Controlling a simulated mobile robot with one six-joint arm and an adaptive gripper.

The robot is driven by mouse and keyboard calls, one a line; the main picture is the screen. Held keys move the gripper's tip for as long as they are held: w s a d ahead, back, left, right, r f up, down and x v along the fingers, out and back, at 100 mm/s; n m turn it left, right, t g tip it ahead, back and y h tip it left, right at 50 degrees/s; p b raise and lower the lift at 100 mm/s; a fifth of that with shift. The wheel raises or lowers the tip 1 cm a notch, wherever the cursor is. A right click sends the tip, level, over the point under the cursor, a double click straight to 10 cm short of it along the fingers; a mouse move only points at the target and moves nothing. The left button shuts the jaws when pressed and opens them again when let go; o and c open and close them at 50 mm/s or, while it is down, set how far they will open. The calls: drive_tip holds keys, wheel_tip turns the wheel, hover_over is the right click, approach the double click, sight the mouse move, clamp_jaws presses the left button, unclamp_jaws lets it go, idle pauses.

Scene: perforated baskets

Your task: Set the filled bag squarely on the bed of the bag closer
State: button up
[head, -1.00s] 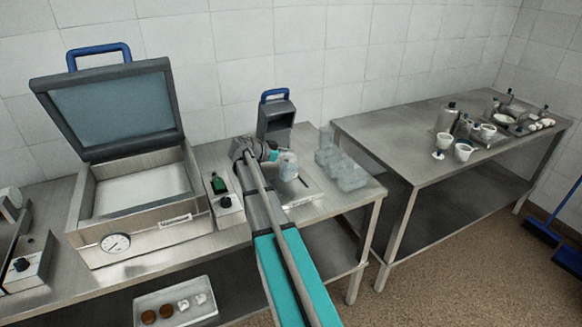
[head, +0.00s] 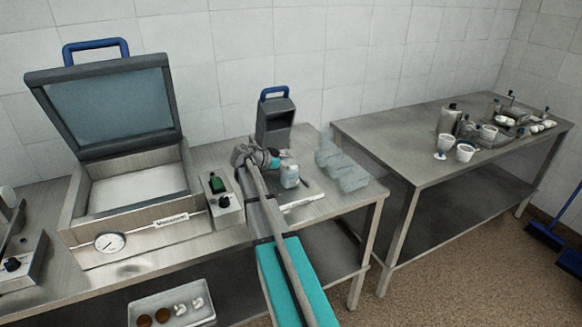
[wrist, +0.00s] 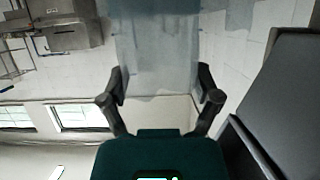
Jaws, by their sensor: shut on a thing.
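My gripper (head: 284,163) is at the end of the arm, over the middle table. It is shut on a pale, translucent filled bag (head: 289,177), which hangs below it. In the wrist view the bag (wrist: 157,55) shows between the two fingers (wrist: 160,97). A grey upright unit with a blue handle (head: 275,120) stands just behind, with a flat pale plate (head: 303,200) in front; this looks like the bag closer and its bed. The bag is at the plate's back left; my arm hides part of the plate. I cannot tell whether they touch.
A vacuum chamber machine (head: 140,238) with its lid raised stands left. Clear containers (head: 345,172) stand close on the right. A second table (head: 385,135) holds cups and pans. A tray (head: 170,302) is below.

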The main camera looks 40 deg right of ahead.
drive_tip(key=shift+f, duration=0.1)
idle(0.3)
drive_tip(key=o, duration=1.1)
drive_tip(key=shift+w+a+r+p, duration=0.1)
drive_tip(key=shift+a+r+p, duration=0.2)
drive_tip(key=shift+a+r, duration=0.1)
drive_tip(key=shift+p+v, duration=2.05)
drive_tip(key=shift+v, duration=3.45)
drive_tip(key=shift+a+f, duration=0.1)
drive_tip(key=shift+f, duration=0.05)
